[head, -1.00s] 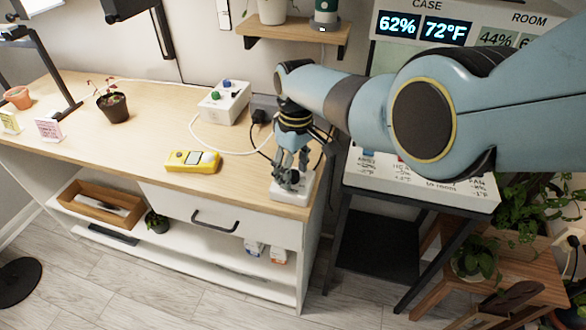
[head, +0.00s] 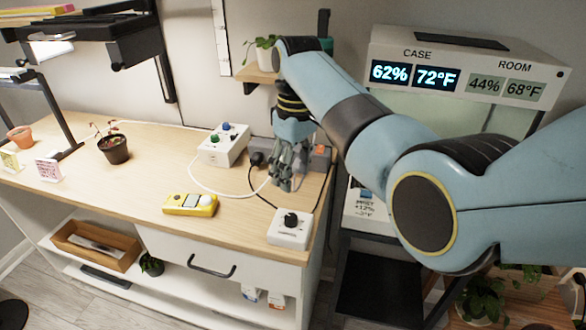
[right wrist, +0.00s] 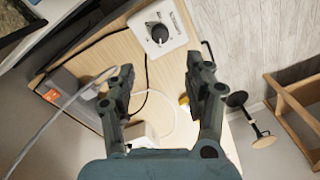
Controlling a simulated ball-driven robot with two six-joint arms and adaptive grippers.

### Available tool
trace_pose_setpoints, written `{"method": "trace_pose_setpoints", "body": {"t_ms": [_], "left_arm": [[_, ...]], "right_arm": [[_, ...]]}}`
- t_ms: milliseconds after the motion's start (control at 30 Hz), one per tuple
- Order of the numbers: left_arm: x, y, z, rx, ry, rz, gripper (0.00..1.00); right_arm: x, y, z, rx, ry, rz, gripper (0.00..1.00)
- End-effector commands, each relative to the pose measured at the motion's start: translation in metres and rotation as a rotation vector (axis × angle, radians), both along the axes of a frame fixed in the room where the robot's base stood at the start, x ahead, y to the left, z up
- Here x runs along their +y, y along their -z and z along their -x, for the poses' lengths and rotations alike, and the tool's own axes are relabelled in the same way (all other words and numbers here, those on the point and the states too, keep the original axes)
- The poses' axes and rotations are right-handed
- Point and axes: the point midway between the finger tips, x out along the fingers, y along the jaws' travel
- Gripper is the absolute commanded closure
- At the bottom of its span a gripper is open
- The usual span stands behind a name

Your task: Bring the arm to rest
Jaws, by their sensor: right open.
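My right gripper (head: 286,178) is open and empty. It hangs above the back right part of the wooden bench top, pointing down. A white box with a black knob (head: 291,226) sits below and in front of it, near the bench's front right corner. The gripper is apart from this box. In the right wrist view, the two fingers (right wrist: 160,95) stand wide apart with nothing between them. The knob box (right wrist: 157,28) lies beyond the fingertips, at the top. My left gripper is not in view.
A yellow meter (head: 190,204) and a white box with coloured knobs (head: 223,145) stand on the bench (head: 130,178), with cables near the gripper. A wall shelf (head: 258,76) is behind. A case with a humidity display (head: 460,75) stands right.

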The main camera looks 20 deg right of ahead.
Motion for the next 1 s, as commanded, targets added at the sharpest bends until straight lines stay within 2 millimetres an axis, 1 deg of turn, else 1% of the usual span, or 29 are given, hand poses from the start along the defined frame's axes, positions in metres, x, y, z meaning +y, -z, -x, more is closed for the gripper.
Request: {"method": "trace_pose_setpoints", "body": {"t_ms": [400, 467, 533, 567, 667, 700, 767, 800, 867, 900, 967, 1000], "left_arm": [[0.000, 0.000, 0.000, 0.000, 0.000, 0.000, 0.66], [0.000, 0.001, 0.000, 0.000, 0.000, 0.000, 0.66], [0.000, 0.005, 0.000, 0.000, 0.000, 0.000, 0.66], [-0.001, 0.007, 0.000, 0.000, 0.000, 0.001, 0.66], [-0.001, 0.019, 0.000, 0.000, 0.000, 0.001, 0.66], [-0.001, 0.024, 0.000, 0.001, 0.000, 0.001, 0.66], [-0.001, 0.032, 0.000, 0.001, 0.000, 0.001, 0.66], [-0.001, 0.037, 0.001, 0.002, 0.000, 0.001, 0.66], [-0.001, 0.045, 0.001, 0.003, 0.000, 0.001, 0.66], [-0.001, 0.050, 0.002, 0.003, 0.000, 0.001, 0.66], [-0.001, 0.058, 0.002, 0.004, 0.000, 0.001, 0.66], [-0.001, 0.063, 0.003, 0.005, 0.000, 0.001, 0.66]], "right_arm": [[0.000, -0.001, 0.000, 0.000, 0.000, 0.000, 0.47], [0.000, 0.003, 0.002, 0.006, 0.000, 0.000, 0.47], [-0.001, 0.017, 0.011, 0.026, 0.001, 0.001, 0.47], [-0.002, 0.028, 0.018, 0.040, 0.002, 0.002, 0.47], [-0.009, 0.077, 0.053, 0.117, 0.007, 0.012, 0.47], [-0.014, 0.102, 0.073, 0.160, 0.010, 0.018, 0.47], [-0.021, 0.141, 0.106, 0.226, 0.014, 0.027, 0.47], [-0.026, 0.167, 0.128, 0.264, 0.017, 0.033, 0.47], [-0.033, 0.206, 0.161, 0.306, 0.027, 0.041, 0.47], [-0.038, 0.232, 0.184, 0.330, 0.036, 0.048, 0.47], [-0.045, 0.269, 0.218, 0.358, 0.051, 0.059, 0.47], [-0.050, 0.293, 0.242, 0.373, 0.062, 0.066, 0.47]]}}
